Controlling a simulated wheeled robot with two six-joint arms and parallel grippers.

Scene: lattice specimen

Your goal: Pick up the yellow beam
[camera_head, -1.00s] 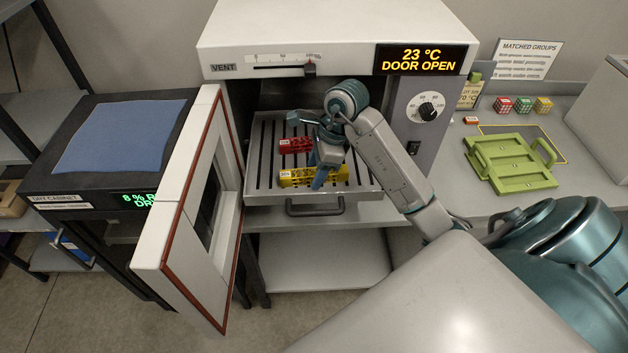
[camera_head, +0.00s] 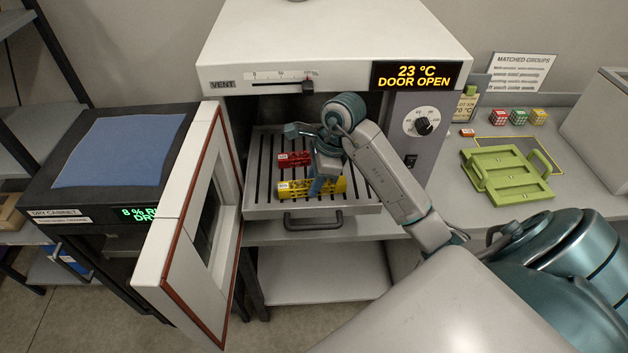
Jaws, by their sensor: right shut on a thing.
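The yellow beam (camera_head: 297,188) lies lengthwise near the front of the slotted metal tray (camera_head: 262,211) in the open oven. My right gripper (camera_head: 318,186) reaches down from above and is shut on the yellow beam, right of its middle. Its fingers hide part of the beam. I cannot tell whether the beam is clear of the tray. A red beam (camera_head: 292,159) lies just behind the yellow one, partly hidden by my gripper. My left gripper is not in view.
The oven door (camera_head: 190,228) stands open at the left, beside the dry cabinet with a blue mat (camera_head: 125,150). The oven body (camera_head: 335,45) is above the tray. A green carrier (camera_head: 507,175) and several small lattice cubes (camera_head: 519,117) are on the right bench.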

